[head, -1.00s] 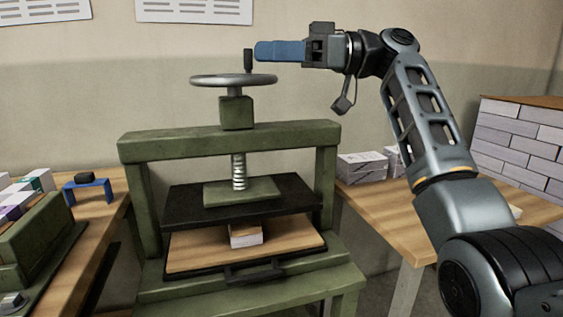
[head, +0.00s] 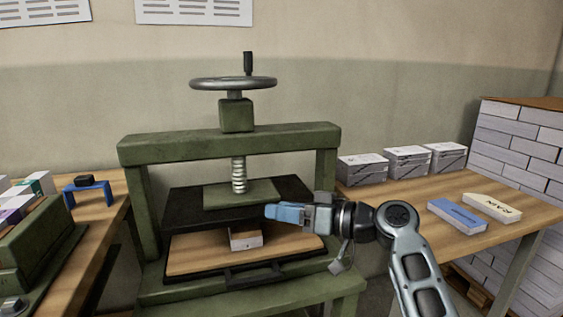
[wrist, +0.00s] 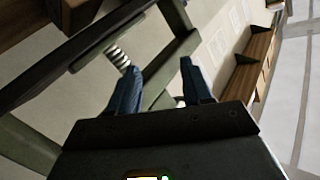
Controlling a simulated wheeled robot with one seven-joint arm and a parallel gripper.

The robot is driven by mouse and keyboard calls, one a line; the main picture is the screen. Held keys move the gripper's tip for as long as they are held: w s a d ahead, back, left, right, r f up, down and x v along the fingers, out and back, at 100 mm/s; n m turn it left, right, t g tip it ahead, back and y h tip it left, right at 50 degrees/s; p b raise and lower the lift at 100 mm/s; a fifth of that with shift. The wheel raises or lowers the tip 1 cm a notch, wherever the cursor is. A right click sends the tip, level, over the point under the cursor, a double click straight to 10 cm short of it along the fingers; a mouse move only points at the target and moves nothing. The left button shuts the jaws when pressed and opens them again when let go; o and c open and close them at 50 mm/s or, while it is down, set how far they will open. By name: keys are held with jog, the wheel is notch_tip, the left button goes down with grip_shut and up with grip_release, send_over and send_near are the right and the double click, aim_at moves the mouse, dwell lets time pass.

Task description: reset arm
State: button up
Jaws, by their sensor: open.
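My gripper (head: 272,211) has blue fingers and points left in the head view, in front of the right side of the green press. In the wrist view my gripper (wrist: 158,84) shows its two blue fingers apart with nothing between them. My arm comes in from the lower right. The green press (head: 134,150) has a handwheel (head: 232,83) on top and a screw (head: 239,176) that runs down to a dark plate. A small block of pages (head: 246,241) lies on the wooden press bed (head: 195,256), under the plate.
The right table (head: 400,195) bears several wrapped stacks (head: 407,160), a blue block (head: 457,216) and a cream block marked RAIN (head: 492,206). The left table (head: 110,225) holds a blue stand (head: 88,193).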

jog(key=s+d+f+m+t+h, duration=0.2)
jog(key=s+d+f+m+h, duration=0.2)
jog(key=s+f, duration=0.55)
jog(key=s+d+f+m+t+h, duration=0.35)
jog(key=s+d+f, duration=0.2)
jog(key=f, duration=0.65)
jog(key=s+d+f+m+h+p, duration=0.1)
jog(key=s+d+f+m+h, duration=0.15)
jog(key=s, duration=0.75)
jog(key=s+d+r+h, duration=0.1)
jog(key=s+d+h, duration=0.15)
jog(key=s, duration=0.55)
jog(key=s+d+r+h, duration=0.15)
jog(key=s+d, duration=0.25)
jog(key=s, duration=0.4)
jog(key=s+d+r+n+t+h+p, duration=0.1)
jog(key=s+d+r+t, duration=0.1)
jog(key=s+r, duration=1)
jog(key=shift+s+r, duration=0.25)
jog(key=shift+s, duration=0.1)
jog(key=shift+d, duration=0.1)
